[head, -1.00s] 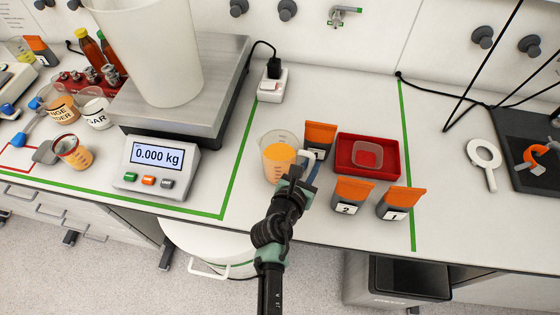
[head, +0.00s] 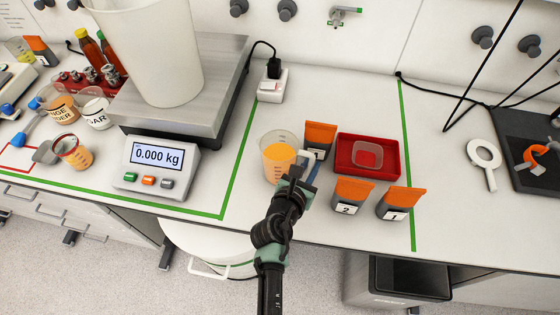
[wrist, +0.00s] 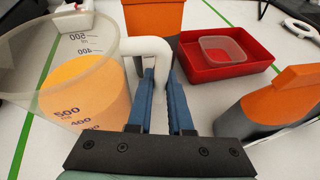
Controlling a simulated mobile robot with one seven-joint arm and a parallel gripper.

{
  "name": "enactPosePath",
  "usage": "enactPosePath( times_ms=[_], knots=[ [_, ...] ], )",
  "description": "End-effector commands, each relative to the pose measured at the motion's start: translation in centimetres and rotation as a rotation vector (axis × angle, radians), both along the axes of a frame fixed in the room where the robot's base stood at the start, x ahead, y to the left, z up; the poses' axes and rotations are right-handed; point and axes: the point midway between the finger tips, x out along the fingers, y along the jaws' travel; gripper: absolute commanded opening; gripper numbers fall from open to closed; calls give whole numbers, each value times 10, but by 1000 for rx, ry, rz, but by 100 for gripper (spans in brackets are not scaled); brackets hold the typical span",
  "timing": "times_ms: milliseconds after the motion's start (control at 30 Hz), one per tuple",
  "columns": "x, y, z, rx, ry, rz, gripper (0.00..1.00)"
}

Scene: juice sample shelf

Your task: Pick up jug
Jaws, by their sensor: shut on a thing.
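The jug (head: 278,165) is a clear measuring jug with orange contents and a white handle. It stands on the white bench right of the scale in the head view. In the wrist view the jug (wrist: 85,85) fills the left side, with blue volume marks on it. Its white handle (wrist: 150,48) reaches down between my gripper's blue fingers. My gripper (wrist: 160,92) is shut on the handle. In the head view my gripper (head: 306,172) is at the jug's right side and hides part of the handle. The jug looks upright; I cannot tell whether its base touches the bench.
Orange-topped grey containers (head: 352,194) (head: 400,203) (head: 319,138) stand close right of and behind the jug. A red tray (head: 345,172) with a small clear tub lies to the right. The scale (head: 160,165), reading 0.000 kg, bears a large white bucket (head: 155,60) at left.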

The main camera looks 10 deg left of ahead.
Motion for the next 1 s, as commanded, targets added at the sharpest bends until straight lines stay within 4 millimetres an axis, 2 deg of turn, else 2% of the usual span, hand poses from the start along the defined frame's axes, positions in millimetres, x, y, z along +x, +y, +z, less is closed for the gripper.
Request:
enactPosePath(
  times_ms=[633, 767, 1000],
  knots=[
    [1, 0, 5, 1, -6, 1, 0],
    [1, 1, 21, 3, -8, 1, 0],
    [1, 0, 69, 3, -10, -1, 0]
  ],
)
